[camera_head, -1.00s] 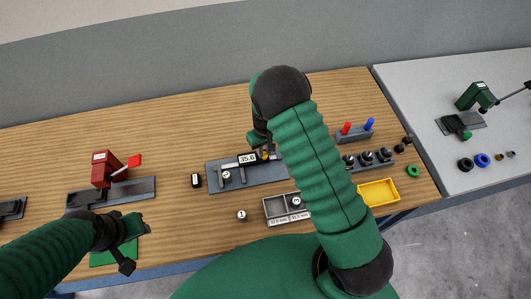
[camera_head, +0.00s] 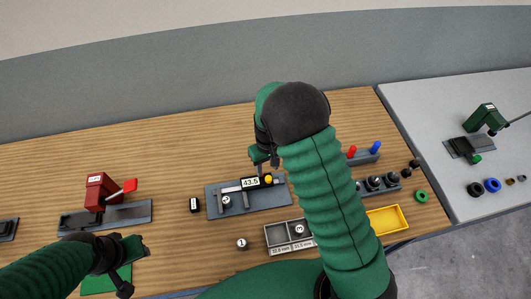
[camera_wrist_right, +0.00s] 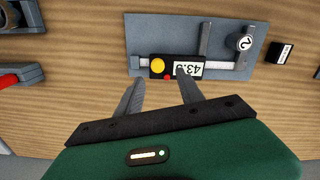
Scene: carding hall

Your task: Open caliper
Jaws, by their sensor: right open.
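The caliper (camera_head: 234,187) lies on a grey plate (camera_head: 270,201), its display reading 43.5. In the right wrist view the caliper (camera_wrist_right: 222,65) appears upside down, with a yellow button and a red spot beside the display. A round part marked 2 (camera_wrist_right: 244,42) sits by its jaws; it also shows in the head view (camera_head: 227,201). My right gripper (camera_wrist_right: 160,80) is open, its fingertips at the sliding display block, one overlapping the display; contact is unclear. My arm partly hides this gripper in the head view (camera_head: 262,160). My left gripper (camera_head: 135,267) is open and empty above a green mat (camera_head: 97,284).
A red device (camera_head: 100,190) stands at left. A grey two-compartment tray (camera_head: 280,238) and a loose round part (camera_head: 242,243) lie in front of the plate. A yellow bin (camera_head: 388,219) and a rack of dark knobs (camera_head: 375,183) are at right. The back of the table is clear.

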